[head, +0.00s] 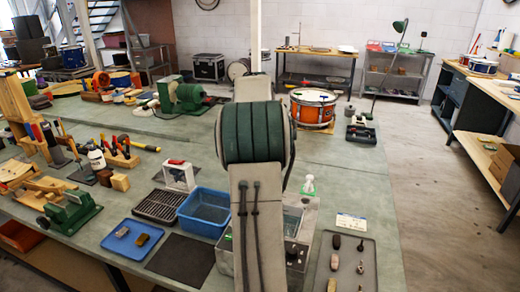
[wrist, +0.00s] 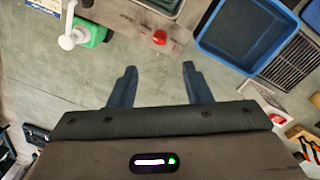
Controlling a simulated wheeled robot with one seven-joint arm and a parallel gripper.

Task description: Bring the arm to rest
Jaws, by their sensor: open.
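My gripper (wrist: 160,67) shows in the wrist view with its two dark fingers spread wide apart. It is open, with nothing between the fingers, above the green-grey bench top (wrist: 140,75). In the head view my arm rises through the middle of the picture, and the gripper cannot be made out there. A small red object (wrist: 159,37) lies beyond the fingertips in the wrist view. A green bottle with a white pump top (wrist: 92,34) is to the left of the fingers, and a blue tub (wrist: 207,42) is to the right.
A blue tub (head: 183,222), black grid tray (head: 140,212) and blue tray (head: 112,247) stand left of my arm. A grey tray (head: 368,280) with small items lies right. An orange drum (head: 312,118) stands behind. Clear floor (head: 430,200) lies beyond the bench's right edge.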

